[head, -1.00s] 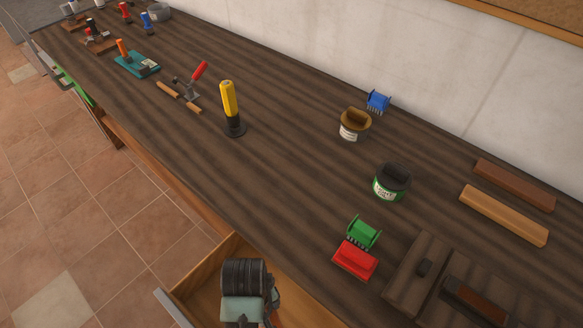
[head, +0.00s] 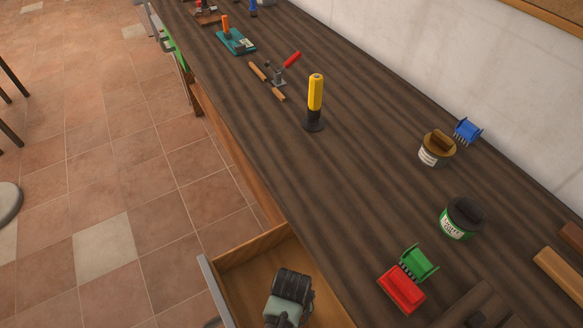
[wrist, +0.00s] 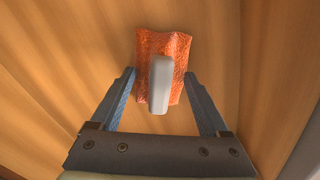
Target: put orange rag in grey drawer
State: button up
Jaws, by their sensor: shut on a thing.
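The orange rag (wrist: 146,62) shows in the wrist view between the fingertips of my gripper (wrist: 159,76), which touch or nearly touch its side edges. A pale grey block (wrist: 160,88) lies along the middle of the rag. My gripper is shut on the rag. In the head view my wrist is over the open drawer (head: 245,282), hiding the fingers and the rag. The drawer has a light wooden inside and a grey front edge. Wood fills the background of the wrist view; how far the rag is above it I cannot tell.
The dark workbench (head: 350,190) runs along the drawer's right.

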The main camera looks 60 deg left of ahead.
jog(key=shift+f, duration=0.45)
jog(key=o, duration=1.2)
jog(key=shift+f, duration=0.15)
jog(key=shift+c, duration=0.2)
notch_tip(320, 180, up, 12)
jog(key=shift+r+p, duration=0.2)
jog(key=shift+p, duration=0.45)
